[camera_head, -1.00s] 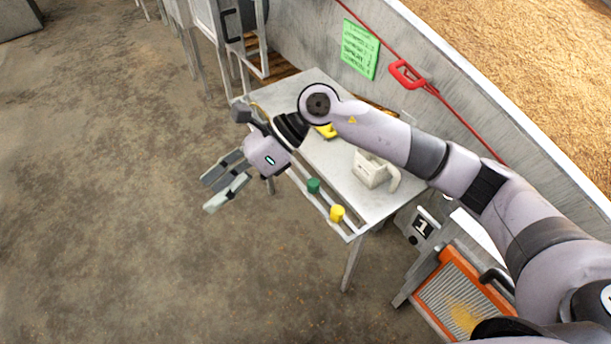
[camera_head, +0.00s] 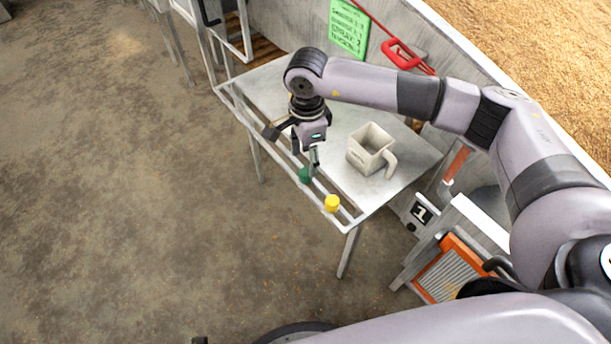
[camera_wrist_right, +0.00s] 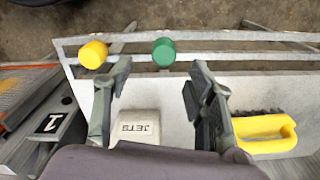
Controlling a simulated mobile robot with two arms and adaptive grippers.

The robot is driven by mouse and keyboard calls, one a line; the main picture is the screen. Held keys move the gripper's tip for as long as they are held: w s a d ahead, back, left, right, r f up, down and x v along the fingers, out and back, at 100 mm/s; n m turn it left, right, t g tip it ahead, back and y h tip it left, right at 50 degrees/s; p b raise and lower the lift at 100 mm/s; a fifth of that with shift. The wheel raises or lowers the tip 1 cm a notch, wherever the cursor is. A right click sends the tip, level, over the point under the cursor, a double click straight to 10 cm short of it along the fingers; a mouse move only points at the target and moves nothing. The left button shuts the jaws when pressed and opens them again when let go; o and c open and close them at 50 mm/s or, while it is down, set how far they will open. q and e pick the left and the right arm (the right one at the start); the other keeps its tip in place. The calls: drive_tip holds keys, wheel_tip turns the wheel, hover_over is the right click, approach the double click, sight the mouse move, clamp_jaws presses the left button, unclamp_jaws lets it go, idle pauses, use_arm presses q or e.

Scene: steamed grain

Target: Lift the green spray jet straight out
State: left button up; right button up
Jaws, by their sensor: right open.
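The green spray jet (camera_head: 305,175) sits in the rail along the table's front edge, partly covered by my right gripper in the head view. It shows as a round green cap (camera_wrist_right: 164,52) in the right wrist view. My right gripper (camera_head: 312,160) points down just above and beside it. In the wrist view its two fingers (camera_wrist_right: 158,78) are apart, and the green cap lies beyond and between the tips, with nothing held. A yellow jet (camera_head: 332,203) sits in the same rail to the right, and also shows in the wrist view (camera_wrist_right: 93,54). My left gripper is not in view.
A white bin (camera_head: 371,150) marked JETS stands on the metal table (camera_head: 262,84). A yellow-handled brush (camera_wrist_right: 265,133) lies on the table in the wrist view. A wall with a green sign (camera_head: 348,27) runs behind. Open floor lies in front.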

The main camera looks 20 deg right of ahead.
sight(305, 171)
drive_tip(key=f, duration=0.6)
drive_tip(key=shift+w+a+f, duration=0.1)
drive_tip(key=shift+w+f, duration=0.05)
drive_tip(key=shift+w, duration=0.05)
drive_tip(key=shift+f, duration=0.4)
drive_tip(key=c, duration=0.3)
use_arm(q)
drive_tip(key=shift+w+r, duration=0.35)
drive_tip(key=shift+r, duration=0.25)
use_arm(e)
drive_tip(key=c, duration=0.9)
drive_tip(key=shift+r, duration=0.15)
drive_tip(key=shift+w+r, duration=0.1)
drive_tip(key=shift+r, duration=0.5)
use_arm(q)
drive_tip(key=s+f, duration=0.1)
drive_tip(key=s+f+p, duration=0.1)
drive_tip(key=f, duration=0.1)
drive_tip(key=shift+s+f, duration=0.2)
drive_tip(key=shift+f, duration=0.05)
use_arm(e)
wheel_tip(305, 171, up, 19)
drive_tip(key=shift+f, duration=0.2)
